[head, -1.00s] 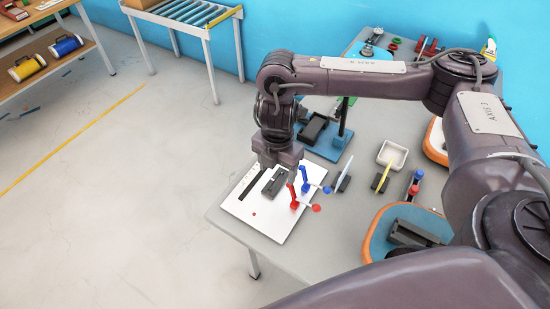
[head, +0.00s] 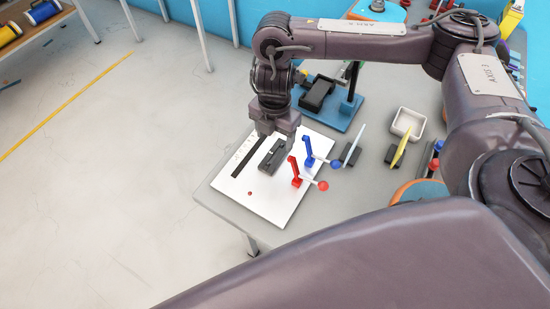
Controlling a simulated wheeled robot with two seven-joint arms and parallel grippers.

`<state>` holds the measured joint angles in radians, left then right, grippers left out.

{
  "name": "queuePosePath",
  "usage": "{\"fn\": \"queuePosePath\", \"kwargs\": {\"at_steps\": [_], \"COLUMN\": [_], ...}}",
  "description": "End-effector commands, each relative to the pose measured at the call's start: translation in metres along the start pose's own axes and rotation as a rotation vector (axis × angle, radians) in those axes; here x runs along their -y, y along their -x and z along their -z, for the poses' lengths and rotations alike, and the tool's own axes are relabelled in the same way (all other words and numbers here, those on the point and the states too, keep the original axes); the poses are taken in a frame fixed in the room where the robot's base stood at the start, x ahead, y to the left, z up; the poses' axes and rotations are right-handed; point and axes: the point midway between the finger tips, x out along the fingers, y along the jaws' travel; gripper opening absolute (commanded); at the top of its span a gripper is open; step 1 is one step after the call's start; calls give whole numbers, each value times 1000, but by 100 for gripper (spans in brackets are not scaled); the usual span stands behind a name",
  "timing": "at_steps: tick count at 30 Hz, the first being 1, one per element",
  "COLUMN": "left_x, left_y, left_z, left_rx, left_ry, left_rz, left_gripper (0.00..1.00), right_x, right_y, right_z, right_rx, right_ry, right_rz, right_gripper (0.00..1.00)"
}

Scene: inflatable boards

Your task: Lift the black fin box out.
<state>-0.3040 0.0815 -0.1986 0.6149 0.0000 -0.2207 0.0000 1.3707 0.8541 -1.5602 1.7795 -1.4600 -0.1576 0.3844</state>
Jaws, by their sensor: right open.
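A black fin box (head: 270,160), a dark oblong block with a recessed top, lies on a white plate (head: 262,205). My right gripper (head: 278,140) points down over the far end of the box. Its jaws are open; I cannot tell whether the fingers touch the box, as they partly hide that end. My left gripper is out of view.
A black strip (head: 247,157) lies left of the box. A blue stand (head: 330,113) is behind the plate. A white tray (head: 408,124), a yellow piece (head: 399,150) and a pale upright piece (head: 354,143) stand to the right. The table edge is close to the plate.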

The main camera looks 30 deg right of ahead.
Motion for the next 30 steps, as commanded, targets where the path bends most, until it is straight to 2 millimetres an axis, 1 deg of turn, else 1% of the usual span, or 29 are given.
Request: {"fn": "queuePosePath", "kwargs": {"at_steps": [1, 3, 11, 18, 22, 29, 30], "left_x": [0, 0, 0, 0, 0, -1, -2], "left_y": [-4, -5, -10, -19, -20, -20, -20], "left_z": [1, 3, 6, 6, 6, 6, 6], "left_rx": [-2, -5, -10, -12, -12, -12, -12], "left_ry": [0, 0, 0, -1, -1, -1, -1], "left_rz": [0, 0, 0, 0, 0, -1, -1], "left_gripper": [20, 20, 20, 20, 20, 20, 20], "right_x": [0, 0, 0, 0, -1, -1, -1], "right_y": [-7, -14, -37, -70, -76, -76, -76], "right_z": [0, 1, -1, -2, -3, -3, -3], "right_rx": [-1, -3, -3, -3, -2, 0, 0], "right_ry": [0, -1, -1, -1, -1, 0, 0], "right_rz": [1, 2, 3, 3, 1, 0, 0], "right_gripper": [65, 65, 65, 65, 65, 65, 60]}}
